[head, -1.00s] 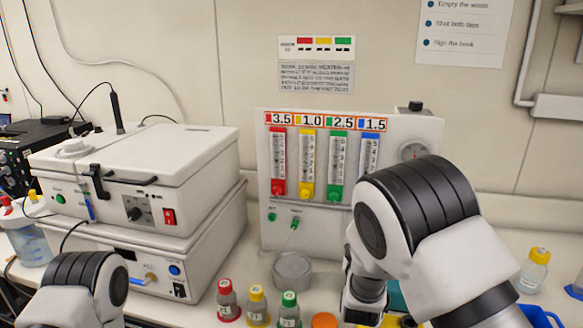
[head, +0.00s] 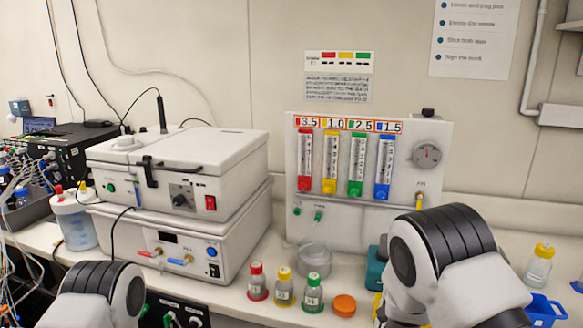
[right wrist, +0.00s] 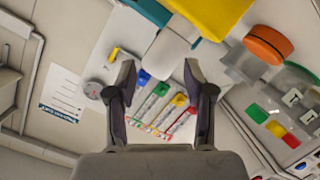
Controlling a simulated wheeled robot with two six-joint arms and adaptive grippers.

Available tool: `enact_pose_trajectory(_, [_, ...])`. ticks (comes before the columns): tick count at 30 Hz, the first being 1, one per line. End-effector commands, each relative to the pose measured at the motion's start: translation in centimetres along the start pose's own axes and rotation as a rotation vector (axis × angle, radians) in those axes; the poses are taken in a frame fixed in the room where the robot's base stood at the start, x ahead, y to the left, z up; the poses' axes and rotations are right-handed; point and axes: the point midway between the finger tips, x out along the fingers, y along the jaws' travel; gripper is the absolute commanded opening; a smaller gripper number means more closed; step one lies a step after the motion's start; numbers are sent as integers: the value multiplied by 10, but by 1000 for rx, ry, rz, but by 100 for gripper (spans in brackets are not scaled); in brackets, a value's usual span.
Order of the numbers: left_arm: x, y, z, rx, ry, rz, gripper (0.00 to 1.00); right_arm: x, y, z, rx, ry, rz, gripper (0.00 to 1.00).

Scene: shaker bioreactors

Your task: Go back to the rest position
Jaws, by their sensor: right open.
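My right gripper (right wrist: 160,90) is open in the right wrist view, with nothing between its fingers. Beyond it that view shows the flowmeter panel, upside down. In the head view my right arm comes in at the lower right, and its gripper is out of sight. My left arm shows only as a dark-banded joint at the lower left; the left gripper is not in view. The flowmeter panel (head: 440,190) has red, yellow, green and blue tubes and stands behind my right arm, apart from it.
A two-tier shaker (head: 230,150) stands at the left. Red-capped (head: 257,286), yellow-capped (head: 284,290) and green-capped (head: 313,297) bottles stand at the bench front beside an orange cap (head: 344,305) and a round clear dish (head: 313,258). A blue tray (head: 545,312) is at the right.

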Motion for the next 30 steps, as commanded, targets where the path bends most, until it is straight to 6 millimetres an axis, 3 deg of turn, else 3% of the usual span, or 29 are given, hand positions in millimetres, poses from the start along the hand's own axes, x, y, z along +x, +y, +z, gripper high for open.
enact_pose_trajectory(1, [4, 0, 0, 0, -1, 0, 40, -3, -8, 26, -9, -41, -23, 52])
enact_pose_trajectory(5, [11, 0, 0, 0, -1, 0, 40, -19, -27, 94, -25, -162, -106, 52])
enact_pose_trajectory(8, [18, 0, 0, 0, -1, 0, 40, -48, -48, 165, -21, -306, -209, 52])
enact_pose_trajectory(9, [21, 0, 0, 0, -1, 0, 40, -66, -57, 197, -13, -377, -259, 52])
enact_pose_trajectory(11, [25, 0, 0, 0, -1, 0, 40, -98, -69, 240, 9, -489, -335, 52])
enact_pose_trajectory(12, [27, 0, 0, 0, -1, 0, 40, -122, -76, 267, 29, -570, -388, 52])
enact_pose_trajectory(15, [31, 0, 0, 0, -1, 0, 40, -193, -89, 320, 95, -784, -514, 52])
enact_pose_trajectory(18, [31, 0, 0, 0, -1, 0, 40, -261, -93, 343, 175, -985, -614, 52])
enact_pose_trajectory(21, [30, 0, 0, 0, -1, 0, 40, -307, -94, 346, 240, -1131, -670, 52])
enact_pose_trajectory(23, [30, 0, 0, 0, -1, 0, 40, -315, -95, 347, 282, -1182, -663, 52])
enact_pose_trajectory(30, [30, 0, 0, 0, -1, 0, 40, -314, -95, 348, 311, -1196, -640, 52])
